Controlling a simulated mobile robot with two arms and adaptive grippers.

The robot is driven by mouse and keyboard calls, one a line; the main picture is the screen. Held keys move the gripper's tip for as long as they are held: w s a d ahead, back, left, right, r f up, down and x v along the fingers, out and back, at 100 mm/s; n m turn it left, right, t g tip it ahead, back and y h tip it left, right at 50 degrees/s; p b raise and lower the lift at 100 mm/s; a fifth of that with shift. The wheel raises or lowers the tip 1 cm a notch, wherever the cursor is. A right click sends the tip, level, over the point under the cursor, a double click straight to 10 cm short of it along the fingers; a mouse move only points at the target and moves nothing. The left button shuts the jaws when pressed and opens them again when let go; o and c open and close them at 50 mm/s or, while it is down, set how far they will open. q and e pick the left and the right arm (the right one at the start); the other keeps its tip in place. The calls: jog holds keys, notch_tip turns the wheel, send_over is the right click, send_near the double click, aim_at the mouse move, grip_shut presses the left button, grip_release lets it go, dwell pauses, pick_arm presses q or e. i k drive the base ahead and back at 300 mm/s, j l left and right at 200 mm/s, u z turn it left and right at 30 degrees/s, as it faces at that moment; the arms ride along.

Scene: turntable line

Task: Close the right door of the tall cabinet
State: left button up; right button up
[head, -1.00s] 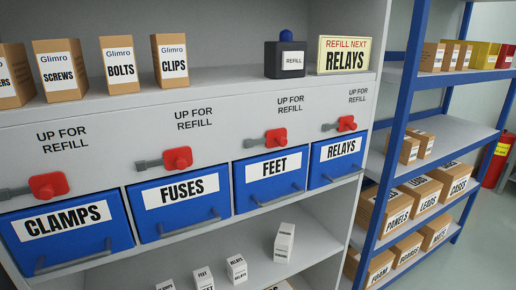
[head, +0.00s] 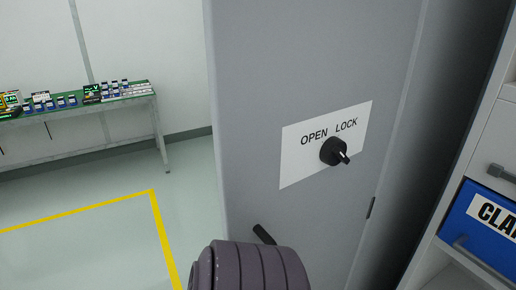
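A tall grey door panel (head: 310,60) fills the middle of the head view. It bears a white plate (head: 300,160) marked OPEN and LOCK with a black knob (head: 333,151), whose pointer is turned toward the lower right. A short black handle (head: 263,235) shows low on the panel, partly behind a ridged purple-grey part of my own arm at the bottom edge. I cannot tell whether this is the right door, nor how far it stands open. Neither gripper's fingers show.
A shelf unit with a blue drawer (head: 478,222) stands close on the right, past a dark gap. A table (head: 140,97) with small boxes stands at the back left. Floor with yellow tape (head: 155,215) is clear on the left.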

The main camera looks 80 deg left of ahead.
aim_at(286, 78)
jog(key=u, duration=2.05)
